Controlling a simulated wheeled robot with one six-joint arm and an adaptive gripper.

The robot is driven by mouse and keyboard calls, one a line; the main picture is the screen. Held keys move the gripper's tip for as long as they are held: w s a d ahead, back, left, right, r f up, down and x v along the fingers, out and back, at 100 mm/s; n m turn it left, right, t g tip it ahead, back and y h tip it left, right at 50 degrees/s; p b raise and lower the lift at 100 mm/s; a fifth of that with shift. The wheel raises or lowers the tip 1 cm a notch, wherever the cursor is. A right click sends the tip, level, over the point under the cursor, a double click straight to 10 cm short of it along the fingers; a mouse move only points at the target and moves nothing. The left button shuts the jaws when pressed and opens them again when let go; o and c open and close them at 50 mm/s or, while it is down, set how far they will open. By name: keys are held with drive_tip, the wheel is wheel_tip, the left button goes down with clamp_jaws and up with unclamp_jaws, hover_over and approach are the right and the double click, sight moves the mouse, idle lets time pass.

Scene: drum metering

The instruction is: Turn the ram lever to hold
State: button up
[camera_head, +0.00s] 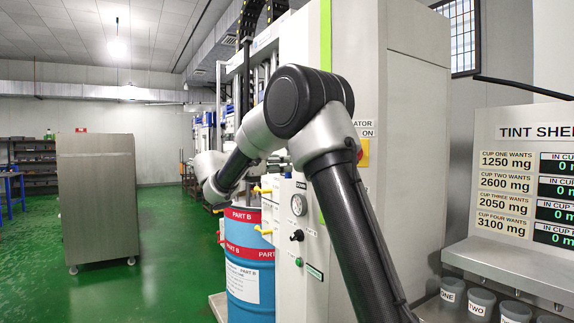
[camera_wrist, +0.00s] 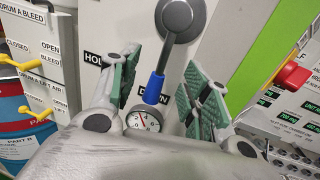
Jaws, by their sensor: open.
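The ram lever (camera_wrist: 172,50) shows in the wrist view, with a round grey hub at the top and a grey arm running down to a blue grip (camera_wrist: 154,88). The grip points down at the DOWN label and partly covers it. The HOLD label (camera_wrist: 92,58) is to the left, partly hidden by a finger. My gripper (camera_wrist: 162,62) is open, its green-padded fingers on either side of the blue grip with gaps visible. In the head view my own arm hides the lever and gripper.
A pressure gauge (camera_wrist: 143,120) sits below the lever. Yellow bleed valve handles (camera_wrist: 30,65) are at left; a red button (camera_wrist: 292,75) is at right. A blue drum (camera_head: 250,262) stands beside the panel. A metal cabinet (camera_head: 97,200) stands on the open green floor.

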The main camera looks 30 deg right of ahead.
drive_tip(key=shift+x, duration=2)
clamp_jaws()
